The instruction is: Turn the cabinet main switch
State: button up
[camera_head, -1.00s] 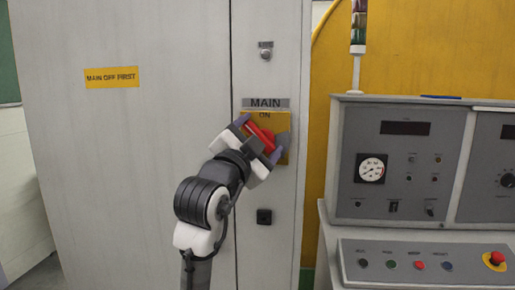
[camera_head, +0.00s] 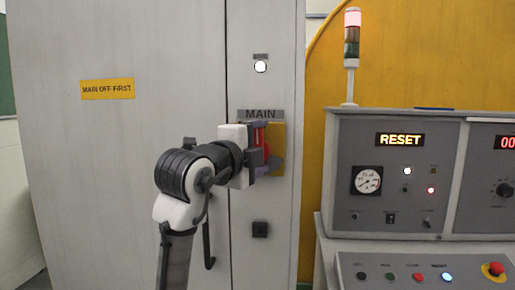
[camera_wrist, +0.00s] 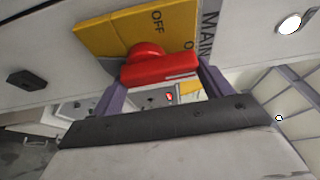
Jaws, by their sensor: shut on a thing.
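The main switch is a red handle (camera_head: 259,138) on a yellow plate (camera_head: 278,135), under the MAIN label (camera_head: 261,114) on the grey cabinet. The handle stands upright, its upper end toward the partly hidden ON marking. My gripper (camera_head: 265,145) is shut on the handle, one finger at its top and one at its bottom. In the wrist view the red handle (camera_wrist: 160,69) sits between my two purple fingers, with OFF readable on the yellow plate (camera_wrist: 105,35). My gripper partly hides the plate in the head view.
A lit white lamp (camera_head: 260,67) is above the switch and a small black fitting (camera_head: 260,230) below it. The console (camera_head: 392,215) to the right shows RESET on its display (camera_head: 400,140).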

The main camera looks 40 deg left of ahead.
dwell(0.6)
jog(key=o, duration=1)
jog(key=s+d+b, duration=0.2)
jog(key=s+b, duration=0.1)
jog(key=s, duration=1)
jog(key=shift+s, duration=0.35)
jog(key=shift+d, duration=0.1)
